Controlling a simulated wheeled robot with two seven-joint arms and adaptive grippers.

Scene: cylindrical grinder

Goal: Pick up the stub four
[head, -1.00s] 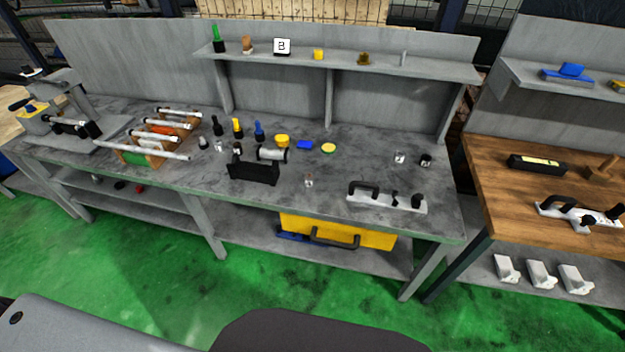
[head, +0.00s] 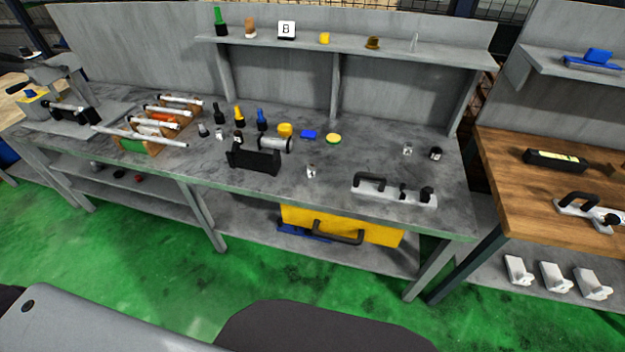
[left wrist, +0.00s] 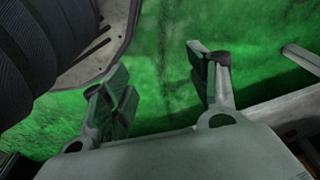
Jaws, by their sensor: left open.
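Several small silver-and-dark stubs stand on the grey bench in the head view. One (head: 311,171) is near the front middle, and a pair is at the right, a clear-looking one (head: 407,150) and a dark-topped one (head: 435,153). Others, such as a grey one (head: 203,131), stand beside the rack. I cannot tell which is stub four; no numbers are readable on them. My left gripper (left wrist: 158,82) is open and empty above the green floor in the left wrist view, with no stub near it. My right gripper is in neither view.
A rack with rods (head: 150,134), a black V-shaped holder (head: 252,158) and a white plate with black handles (head: 394,190) occupy the bench (head: 350,155). A raised shelf (head: 370,47) runs behind. A wooden table (head: 520,200) stands right. Bench space between the front stub and right pair is clear.

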